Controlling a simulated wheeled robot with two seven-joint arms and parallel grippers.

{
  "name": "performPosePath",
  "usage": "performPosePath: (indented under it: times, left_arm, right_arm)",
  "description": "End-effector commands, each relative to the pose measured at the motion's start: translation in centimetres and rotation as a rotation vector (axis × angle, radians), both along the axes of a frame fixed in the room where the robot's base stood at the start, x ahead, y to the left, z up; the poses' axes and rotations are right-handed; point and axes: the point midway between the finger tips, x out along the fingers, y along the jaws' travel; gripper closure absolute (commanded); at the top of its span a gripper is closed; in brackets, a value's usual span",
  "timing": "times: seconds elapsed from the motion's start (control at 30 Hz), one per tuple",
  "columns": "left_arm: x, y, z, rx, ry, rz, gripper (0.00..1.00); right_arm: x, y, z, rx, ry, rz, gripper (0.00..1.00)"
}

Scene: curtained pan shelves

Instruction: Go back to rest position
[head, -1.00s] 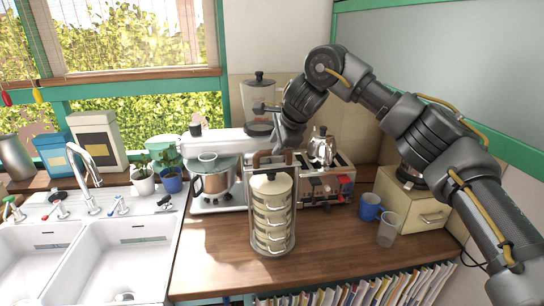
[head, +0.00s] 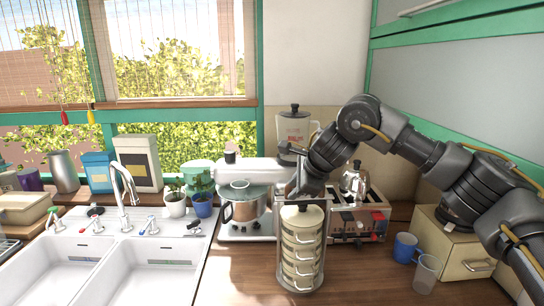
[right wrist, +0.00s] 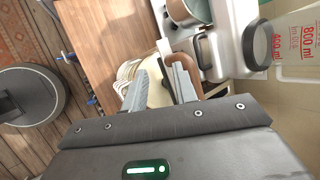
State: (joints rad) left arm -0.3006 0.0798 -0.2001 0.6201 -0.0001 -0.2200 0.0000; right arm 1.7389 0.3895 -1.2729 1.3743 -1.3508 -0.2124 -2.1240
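The right gripper (head: 296,186) is just above the top of a stacked cream tiffin carrier (head: 303,243) in a metal frame. The carrier stands upright on the wooden counter. In the right wrist view, the two grey fingers of my right gripper (right wrist: 164,80) are apart, with the carrier's cream lid (right wrist: 158,95) showing between and beyond them. I see nothing clamped between the fingers; whether they touch the carrier's top handle is unclear. In the head view the wrist partly hides the fingers. My left gripper is not in view.
A blue mug (head: 405,247), a clear cup (head: 427,274) and a cream box (head: 450,250) are further right. A double sink (head: 130,265) is left.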

Motion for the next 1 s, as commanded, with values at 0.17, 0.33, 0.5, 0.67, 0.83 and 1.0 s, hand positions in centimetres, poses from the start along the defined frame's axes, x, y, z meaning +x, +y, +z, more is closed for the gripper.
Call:
performPosePath:
  times: [0.17, 0.33, 0.5, 0.67, 0.83, 1.0]
  left_arm:
    - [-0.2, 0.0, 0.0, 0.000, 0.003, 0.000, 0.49]
    - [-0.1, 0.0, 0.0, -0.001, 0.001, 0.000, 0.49]
    - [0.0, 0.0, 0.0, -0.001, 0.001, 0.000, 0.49]
    - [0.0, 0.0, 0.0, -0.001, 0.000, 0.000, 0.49]
    - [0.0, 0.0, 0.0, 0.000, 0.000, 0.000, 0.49]
    - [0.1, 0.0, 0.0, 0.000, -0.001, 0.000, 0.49]
  right_arm:
    - [-2.5, 7.8, -9.1, 0.334, 0.116, -0.137, 0.72]
    - [-6.3, 13.1, -14.7, 0.745, 0.302, -0.406, 0.72]
    - [-10.1, 14.3, -18.7, 1.151, 0.544, -0.791, 0.72]
    - [-13.7, 11.7, -22.6, 1.499, 0.780, -1.262, 0.72]
    - [-18.7, 5.8, -27.9, 1.820, 0.971, -1.871, 0.72]
    - [-26.1, -1.5, -33.5, -1.722, -0.830, 2.117, 0.72]
